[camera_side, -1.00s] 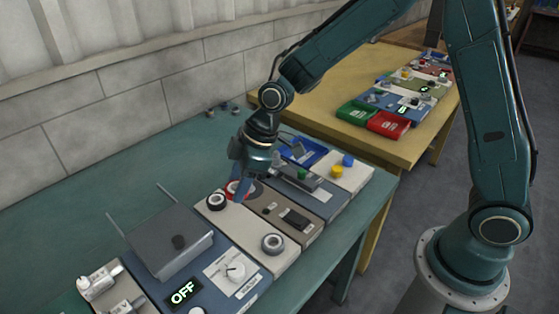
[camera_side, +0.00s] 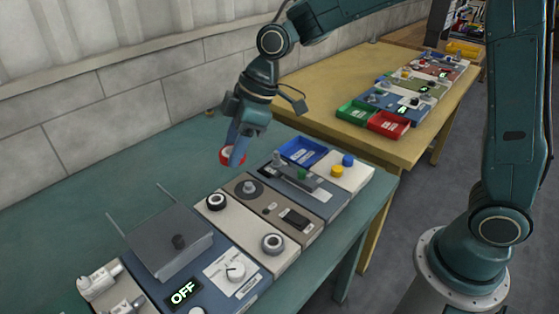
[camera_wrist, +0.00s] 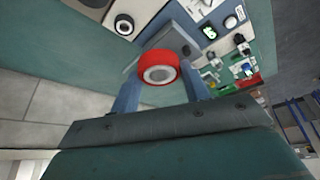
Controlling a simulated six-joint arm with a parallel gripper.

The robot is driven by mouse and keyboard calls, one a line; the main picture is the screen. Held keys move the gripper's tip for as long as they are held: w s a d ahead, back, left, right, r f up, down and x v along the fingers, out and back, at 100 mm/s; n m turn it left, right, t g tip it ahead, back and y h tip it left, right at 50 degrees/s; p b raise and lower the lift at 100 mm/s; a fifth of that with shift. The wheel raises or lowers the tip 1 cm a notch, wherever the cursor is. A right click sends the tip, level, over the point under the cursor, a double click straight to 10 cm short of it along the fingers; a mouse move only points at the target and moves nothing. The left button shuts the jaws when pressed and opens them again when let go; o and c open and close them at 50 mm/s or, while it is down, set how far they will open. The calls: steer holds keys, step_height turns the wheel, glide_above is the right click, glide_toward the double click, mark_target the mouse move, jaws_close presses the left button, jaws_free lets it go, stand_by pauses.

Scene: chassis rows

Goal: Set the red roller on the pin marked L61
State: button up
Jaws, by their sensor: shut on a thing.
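The red roller (camera_side: 226,157) is a short red ring with a pale centre. My gripper (camera_side: 235,153) is shut on it and holds it in the air above the teal table, behind the row of panels. In the wrist view the roller (camera_wrist: 158,56) sits between the two fingers (camera_wrist: 160,84). A cream panel (camera_side: 243,221) carries two black-rimmed rollers, one at its back (camera_side: 216,201) and one at its front (camera_side: 273,243). A grey disc with a raised knob (camera_side: 250,187) is on the brown panel beside it. I cannot read an L61 mark in any view.
A grey open-lidded box (camera_side: 160,235) with thin rods stands left of the cream panel, near an OFF display (camera_side: 183,291). A blue tray (camera_side: 302,150) is to the right. A yellow table (camera_side: 330,75) stands beyond. The teal table behind the panels is clear.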

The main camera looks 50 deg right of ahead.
steer(key=shift+d, duration=0.1)
steer(key=w+d+f, duration=0.2)
steer(key=d, duration=0.5)
steer(key=w+d+f, duration=0.3)
steer(key=d, duration=0.4)
steer(key=w+d+f, duration=0.2)
steer(key=d+f, duration=0.1)
steer(key=d, duration=0.4)
steer(key=shift+w+f, duration=0.25)
steer(key=shift+w, duration=0.05)
steer(key=shift+a+f, duration=0.1)
steer(key=shift+f, duration=0.05)
steer(key=shift+f, duration=4.25)
steer(key=o, duration=1)
steer(key=shift+o, duration=0.2)
